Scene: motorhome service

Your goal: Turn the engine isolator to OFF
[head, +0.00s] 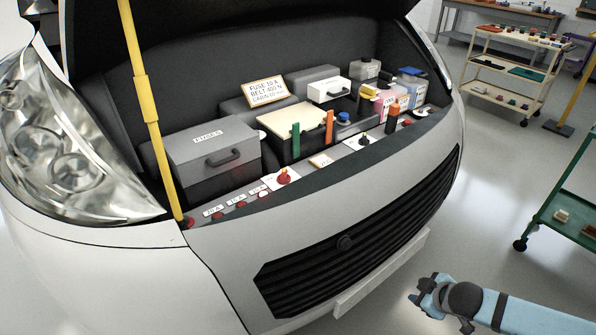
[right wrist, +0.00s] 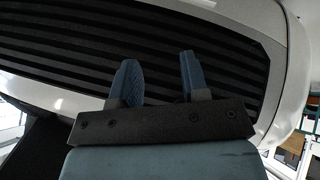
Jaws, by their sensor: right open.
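A red rotary knob on a white plate (head: 283,178) sits on the front ledge of the open engine bay in the head view; it looks like the engine isolator. Its lettering is too small to read. A second white plate with a dark knob (head: 364,141) is further right on the ledge. My right gripper (head: 424,293) is low at the right, in front of the bumper and well away from the knobs. In the right wrist view its two fingers (right wrist: 158,75) are apart and empty, facing the dark grille. My left gripper is not in view.
A yellow prop (head: 146,90) stands at the left of the bay. A grey fuse box (head: 212,158), a battery and several bottles fill the bay behind the ledge. The grille (head: 365,235) is below. A green cart (head: 574,200) and a cream trolley (head: 511,70) stand at right.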

